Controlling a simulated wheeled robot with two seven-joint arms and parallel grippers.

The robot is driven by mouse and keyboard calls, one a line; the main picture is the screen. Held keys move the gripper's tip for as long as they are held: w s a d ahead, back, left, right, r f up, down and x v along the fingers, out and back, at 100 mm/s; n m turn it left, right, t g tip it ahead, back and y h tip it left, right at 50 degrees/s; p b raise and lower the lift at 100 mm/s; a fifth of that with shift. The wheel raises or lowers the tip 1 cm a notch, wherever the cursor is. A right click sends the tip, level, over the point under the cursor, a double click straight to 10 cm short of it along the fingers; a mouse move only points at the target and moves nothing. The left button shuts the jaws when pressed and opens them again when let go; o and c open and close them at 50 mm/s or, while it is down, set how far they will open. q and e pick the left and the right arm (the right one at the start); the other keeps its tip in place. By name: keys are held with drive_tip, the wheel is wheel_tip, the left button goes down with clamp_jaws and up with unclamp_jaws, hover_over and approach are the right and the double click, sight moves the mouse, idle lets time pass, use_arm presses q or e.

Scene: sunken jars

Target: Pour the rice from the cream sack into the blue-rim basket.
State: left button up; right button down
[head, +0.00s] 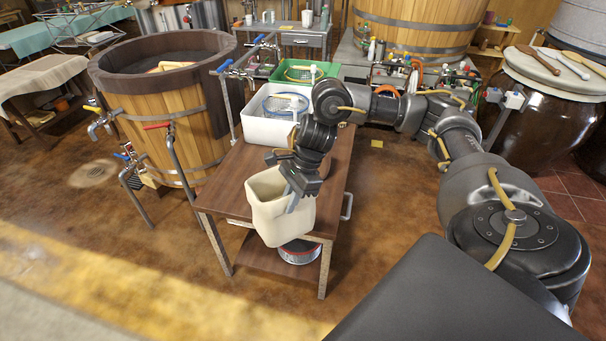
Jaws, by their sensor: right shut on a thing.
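The cream sack (280,222) is an open-topped, box-like cream container at the front of the brown table. My right gripper (298,194) is shut on its upper right side. The sack overhangs the table's front edge and leans slightly; I cannot tell whether it touches the table. Its opening faces up, and no rice can be made out inside. The blue-rim basket (285,103) sits in a white bin (258,131) behind the sack, partly hidden by my right arm. My left gripper is out of view.
The brown table (223,186) has bare top at its left front. A green bin (271,74) with a yellow-rim basket (302,73) stands behind the white bin. A round tin (298,252) is on the lower shelf. A wooden vat (165,105) with taps stands left.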

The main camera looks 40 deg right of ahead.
drive_tip(key=s+a+f+n+g+h, duration=0.1)
drive_tip(key=s+a+f+n+g, duration=0.2)
drive_tip(key=s+a+f+n, duration=0.2)
drive_tip(key=a+f+n, duration=0.3)
drive_tip(key=a+n, duration=0.1)
drive_tip(key=a, duration=0.1)
drive_tip(key=shift+f+n+g, duration=0.3)
drive_tip(key=shift+f+n, duration=0.05)
drive_tip(key=shift+n, duration=0.05)
